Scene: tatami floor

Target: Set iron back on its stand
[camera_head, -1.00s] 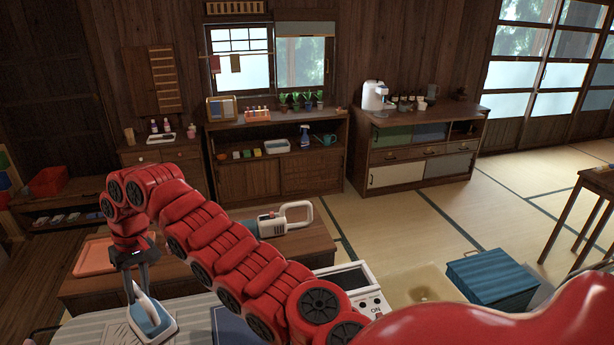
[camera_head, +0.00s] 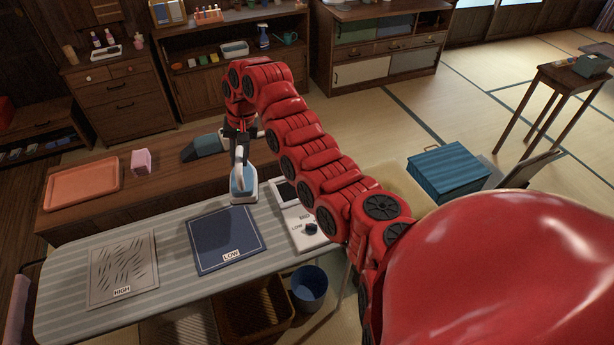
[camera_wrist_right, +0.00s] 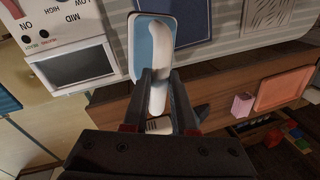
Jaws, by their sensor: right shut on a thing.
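The iron has a blue body, pale soleplate edge and white handle (camera_head: 243,182). My right gripper (camera_head: 241,150) is shut on its handle, as the right wrist view also shows for the iron (camera_wrist_right: 144,45). The iron appears at the far edge of the striped ironing board (camera_head: 170,244), just beyond the navy cloth marked LOW (camera_head: 226,240). I cannot tell whether it touches the board. To its right is a white control unit (camera_head: 302,228) with a knob and a dark rectangular plate (camera_wrist_right: 77,66). My arm partly hides this unit in the head view. My left gripper is not in view.
A grey cloth marked HIGH (camera_head: 123,268) lies on the board's left. Behind are a wooden bench (camera_head: 140,189), orange tray (camera_head: 83,184) and pink block (camera_head: 141,161). A blue bin (camera_head: 309,287) stands below the board. A blue chest (camera_head: 447,172) is at right.

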